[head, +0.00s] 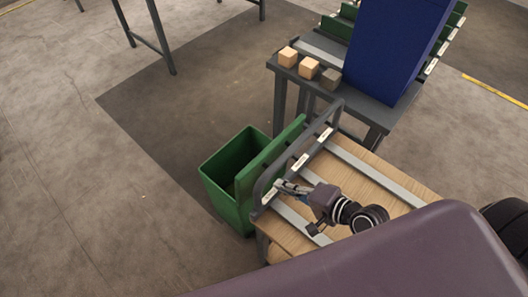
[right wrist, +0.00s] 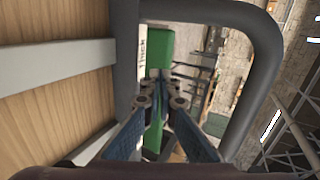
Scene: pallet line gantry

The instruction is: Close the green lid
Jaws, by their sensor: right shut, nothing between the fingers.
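A green bin (head: 222,194) stands on the floor beside the wooden-topped cart, its top open. Its green lid (head: 272,154) stands raised and tilted along the bin's cart side, close to the cart's grey rail. My right gripper (head: 281,188) is over the cart's left end, at the rail and close to the lid, its fingers shut and empty. In the right wrist view the closed fingers (right wrist: 161,100) point through the rail's frame toward the green lid (right wrist: 160,48). I cannot tell whether they touch it. My left gripper is not in view.
The grey tubular rail (head: 262,180) rises along the cart's left end. The wooden cart top (head: 365,185) carries light strips. Behind it is a grey table (head: 319,80) with small blocks and a large blue box (head: 392,45). The floor left of the bin is clear.

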